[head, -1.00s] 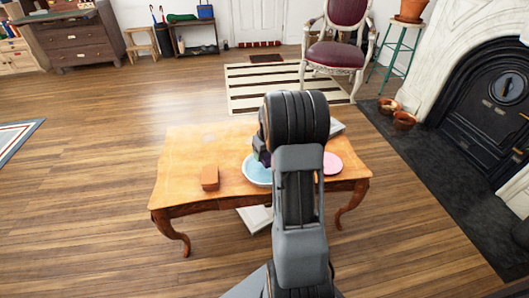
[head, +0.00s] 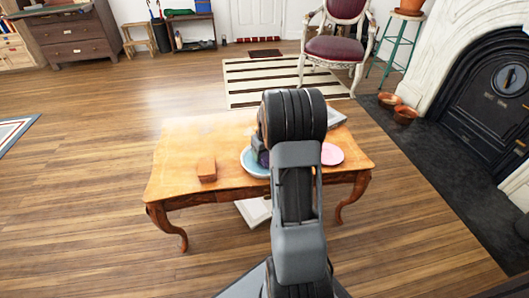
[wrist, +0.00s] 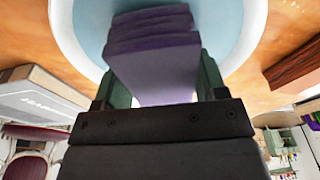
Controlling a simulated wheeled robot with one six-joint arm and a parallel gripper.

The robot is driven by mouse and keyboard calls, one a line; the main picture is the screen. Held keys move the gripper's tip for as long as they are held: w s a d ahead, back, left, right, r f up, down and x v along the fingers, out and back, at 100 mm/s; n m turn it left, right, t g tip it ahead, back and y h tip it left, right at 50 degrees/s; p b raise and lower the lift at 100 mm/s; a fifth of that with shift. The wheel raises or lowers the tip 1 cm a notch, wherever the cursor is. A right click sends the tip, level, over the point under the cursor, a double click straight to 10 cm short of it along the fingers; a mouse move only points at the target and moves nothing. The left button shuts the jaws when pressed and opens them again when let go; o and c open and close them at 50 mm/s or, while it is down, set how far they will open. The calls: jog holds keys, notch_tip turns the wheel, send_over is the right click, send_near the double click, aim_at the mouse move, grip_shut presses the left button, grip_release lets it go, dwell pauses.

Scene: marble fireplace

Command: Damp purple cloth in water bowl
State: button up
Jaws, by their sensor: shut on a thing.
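The purple cloth (wrist: 155,65) is a folded stack between the two green-grey fingers of my gripper (wrist: 157,85), which is shut on it. In the wrist view the cloth lies across the white-rimmed bowl (wrist: 63,22) with pale blue water (wrist: 90,30). I cannot tell whether the cloth touches the water. In the head view the bowl (head: 248,162) stands on the wooden table, partly hidden behind my arm. A small dark purple patch of the cloth (head: 263,158) shows beside the arm there.
On the table (head: 180,143), a brown block (head: 207,169) lies left of the bowl. A pink plate (head: 332,154) is to the right, with a grey book (head: 335,118) behind it. The table's left part is clear. The fireplace (head: 490,100) is at the far right.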

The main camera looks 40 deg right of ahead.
jog(key=shift+f, duration=0.6)
dwell(1.6)
jog(key=shift+r+p, duration=2.7)
jog(key=shift+r, duration=0.9)
